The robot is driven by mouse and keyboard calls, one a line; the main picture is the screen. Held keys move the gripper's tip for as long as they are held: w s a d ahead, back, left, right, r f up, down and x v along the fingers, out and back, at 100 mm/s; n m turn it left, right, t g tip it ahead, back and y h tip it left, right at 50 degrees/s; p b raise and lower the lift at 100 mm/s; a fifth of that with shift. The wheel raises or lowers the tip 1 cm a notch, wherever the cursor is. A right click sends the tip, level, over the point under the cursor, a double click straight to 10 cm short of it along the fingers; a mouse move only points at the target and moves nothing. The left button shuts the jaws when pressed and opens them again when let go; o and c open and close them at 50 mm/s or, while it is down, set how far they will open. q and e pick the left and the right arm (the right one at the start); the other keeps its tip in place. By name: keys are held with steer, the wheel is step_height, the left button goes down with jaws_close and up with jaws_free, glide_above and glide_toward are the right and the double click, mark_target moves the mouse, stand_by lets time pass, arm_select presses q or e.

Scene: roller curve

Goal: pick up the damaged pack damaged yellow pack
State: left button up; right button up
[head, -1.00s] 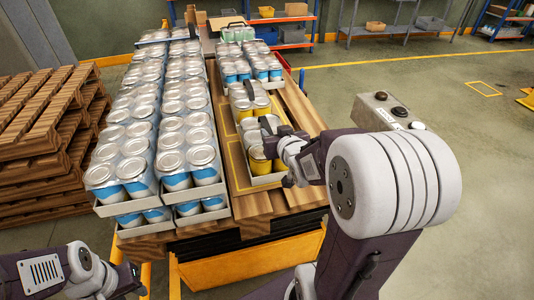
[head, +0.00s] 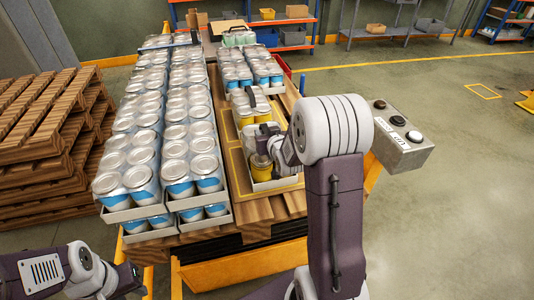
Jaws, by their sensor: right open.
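Yellow cans in grey trays stand on the right part of the wooden pallet. The front yellow pack (head: 261,174) is partly hidden by my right gripper and wrist. A second yellow pack (head: 245,117) with a dark handle stands just behind it. I cannot tell from this view which pack is damaged. My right gripper (head: 266,138) is open at the front yellow pack, over its right and back side; contact is not clear. My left gripper (head: 132,281) is low at the left front, away from the packs, and its jaws are too unclear to read.
Rows of blue-and-white cans (head: 172,150) in trays fill the pallet's left side. Another blue pack (head: 238,76) stands behind the yellow ones. A grey button box (head: 402,135) is at the right. Wooden pallets (head: 40,140) are stacked left. Floor at right is clear.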

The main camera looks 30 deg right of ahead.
steer(key=shift+s+r, duration=0.1)
steer(key=shift+s, duration=0.05)
steer(key=c, duration=0.4)
jaws_close()
stand_by(0.7)
steer(key=shift+r, duration=0.15)
